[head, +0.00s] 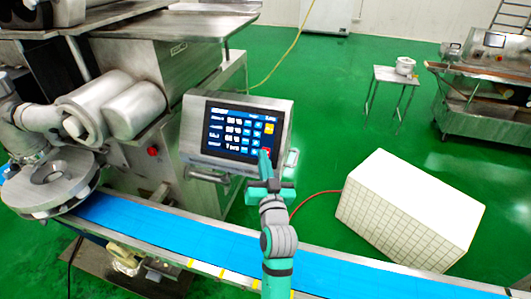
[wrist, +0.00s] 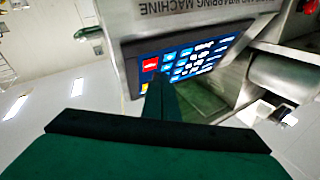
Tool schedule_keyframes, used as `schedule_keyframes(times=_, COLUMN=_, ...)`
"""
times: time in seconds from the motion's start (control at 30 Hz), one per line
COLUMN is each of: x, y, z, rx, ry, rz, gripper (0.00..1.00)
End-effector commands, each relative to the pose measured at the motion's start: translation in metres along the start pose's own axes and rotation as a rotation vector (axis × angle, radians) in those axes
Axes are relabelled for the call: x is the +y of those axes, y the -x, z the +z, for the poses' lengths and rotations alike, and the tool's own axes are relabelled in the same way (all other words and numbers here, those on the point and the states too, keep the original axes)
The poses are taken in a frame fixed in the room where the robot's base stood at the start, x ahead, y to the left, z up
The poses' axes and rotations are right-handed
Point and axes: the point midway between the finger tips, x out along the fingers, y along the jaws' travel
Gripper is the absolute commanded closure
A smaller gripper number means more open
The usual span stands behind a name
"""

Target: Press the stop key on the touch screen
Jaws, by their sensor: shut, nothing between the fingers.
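The touch screen (head: 232,132) is a dark panel in a tilted metal housing, with rows of blue keys and a yellow key at its right side. A red key (wrist: 150,64), which I take as the stop key, shows in the wrist view near the screen's corner. In the head view it is mostly hidden behind my finger. My gripper (head: 265,160) is shut and empty, its tip over the screen's lower right corner. In the wrist view the gripper tip (wrist: 158,80) lies just beside the red key. I cannot tell whether it touches the screen.
A blue conveyor belt (head: 160,230) runs below the screen and under my arm. A metal handle (head: 208,177) sticks out below the screen housing. A large pale tiled block (head: 400,215) lies on the green floor at right. A small table (head: 397,77) stands farther back.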

Motion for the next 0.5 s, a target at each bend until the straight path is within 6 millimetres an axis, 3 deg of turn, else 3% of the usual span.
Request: schedule_keyframes(times=0.5, x=-0.015, y=0.020, z=-0.014, rx=0.001, ry=0.000, rz=-0.001, gripper=1.00)
